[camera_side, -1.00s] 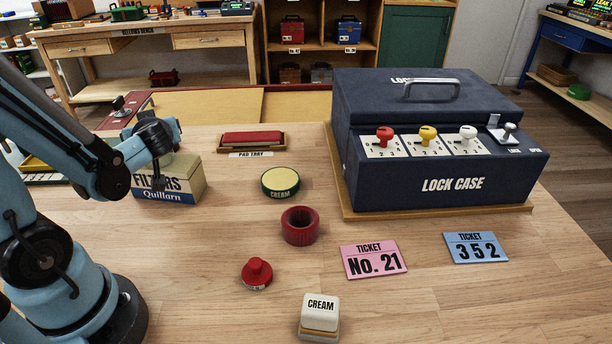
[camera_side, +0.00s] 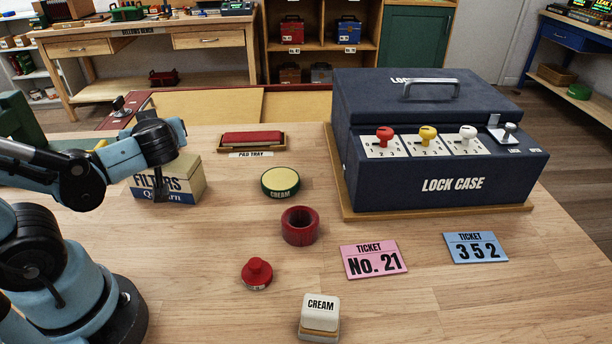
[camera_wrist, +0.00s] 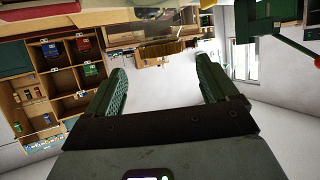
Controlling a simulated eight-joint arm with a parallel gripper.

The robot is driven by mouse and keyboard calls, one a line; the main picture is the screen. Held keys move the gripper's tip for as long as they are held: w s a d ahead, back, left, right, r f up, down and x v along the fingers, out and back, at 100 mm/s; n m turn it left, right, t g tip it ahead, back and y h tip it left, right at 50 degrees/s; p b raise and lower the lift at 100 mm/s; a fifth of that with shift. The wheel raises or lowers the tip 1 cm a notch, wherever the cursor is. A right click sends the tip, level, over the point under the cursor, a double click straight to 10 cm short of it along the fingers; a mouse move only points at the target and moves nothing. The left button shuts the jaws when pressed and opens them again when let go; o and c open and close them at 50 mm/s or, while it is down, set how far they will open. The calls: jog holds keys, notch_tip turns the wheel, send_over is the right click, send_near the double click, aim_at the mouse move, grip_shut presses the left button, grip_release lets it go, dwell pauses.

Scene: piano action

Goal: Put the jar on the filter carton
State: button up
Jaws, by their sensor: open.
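The filter carton (camera_side: 182,190), blue and cream with "FILTERS" on its front, stands on the left of the table in the side view, partly hidden behind my arm. A low round green jar (camera_side: 281,184) with a cream top, marked "CREAM", stands right of it. A squarish white-topped container (camera_side: 320,314), also marked "CREAM", stands at the front; I cannot tell which one the task means. My gripper (camera_wrist: 160,88) is open and empty in the wrist view, facing the room. In the side view its fingertips cannot be made out. The carton's top looks bare.
A red ring (camera_side: 299,227) and a red knobbed piece (camera_side: 257,274) stand mid-table. A pad tray (camera_side: 251,141) lies behind. The large lock case (camera_side: 440,150) fills the right, with pink (camera_side: 373,260) and blue (camera_side: 475,247) tickets before it. Bare wood lies between them.

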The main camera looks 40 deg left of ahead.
jog(key=w+d+f+m+t+h, duration=0.1)
jog(key=w+d+m+h, duration=0.1)
jog(key=d+m+h, duration=0.4)
jog(key=w+d+f+m+t+h, duration=0.1)
jog(key=w+d+m+t+h, duration=0.1)
jog(key=d+m+h, duration=0.4)
jog(key=w+d+m, duration=0.1)
jog(key=d+m, duration=0.1)
jog(key=d, duration=0.1)
jog(key=shift+d+h, duration=0.35)
jog(key=shift+h, duration=0.05)
